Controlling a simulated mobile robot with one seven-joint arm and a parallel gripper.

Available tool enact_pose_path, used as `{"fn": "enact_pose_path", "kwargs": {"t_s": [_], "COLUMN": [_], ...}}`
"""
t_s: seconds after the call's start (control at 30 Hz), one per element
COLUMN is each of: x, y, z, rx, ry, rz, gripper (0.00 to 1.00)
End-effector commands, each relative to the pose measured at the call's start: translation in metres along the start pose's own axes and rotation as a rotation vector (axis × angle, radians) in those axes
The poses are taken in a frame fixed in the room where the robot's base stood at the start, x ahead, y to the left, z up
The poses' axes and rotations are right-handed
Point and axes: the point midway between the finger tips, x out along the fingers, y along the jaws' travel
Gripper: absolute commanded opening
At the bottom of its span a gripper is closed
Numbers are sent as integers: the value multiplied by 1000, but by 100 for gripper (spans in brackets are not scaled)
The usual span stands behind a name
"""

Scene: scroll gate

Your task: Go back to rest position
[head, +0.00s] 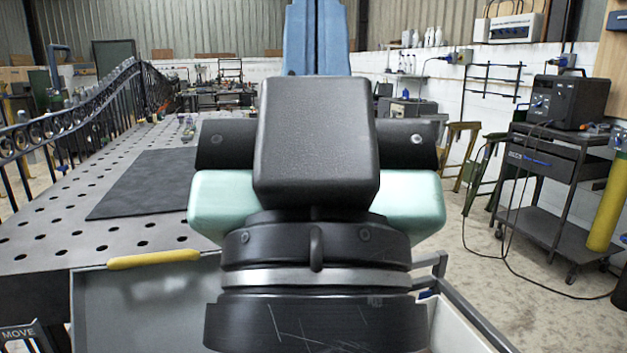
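My own arm fills the middle of the head view, with a black housing in front, pale green sides and a blue link rising behind it. My gripper does not show; no fingertips are in the picture. The arm hides the middle of the scene behind it. A dark scrolled metal gate (75,115) stands along the left side of the perforated steel table (60,235). A black mat (150,185) lies flat on the table, left of the arm.
A grey tray (140,305) with a yellow handle (153,259) is low at the front left. A dark cart (550,165) carrying a black machine (570,102) stands at right, beside a yellow cylinder (608,205). Concrete floor (480,275) is open between the arm and cart.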

Motion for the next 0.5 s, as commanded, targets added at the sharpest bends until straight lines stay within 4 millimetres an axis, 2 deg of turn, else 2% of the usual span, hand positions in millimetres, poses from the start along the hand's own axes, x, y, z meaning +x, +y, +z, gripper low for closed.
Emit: {"fn": "enact_pose_path", "kwargs": {"t_s": [0.03, 0.5], "x": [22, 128], "y": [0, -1], "z": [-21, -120], "rx": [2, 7], "ry": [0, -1], "rz": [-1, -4], "gripper": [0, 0]}}
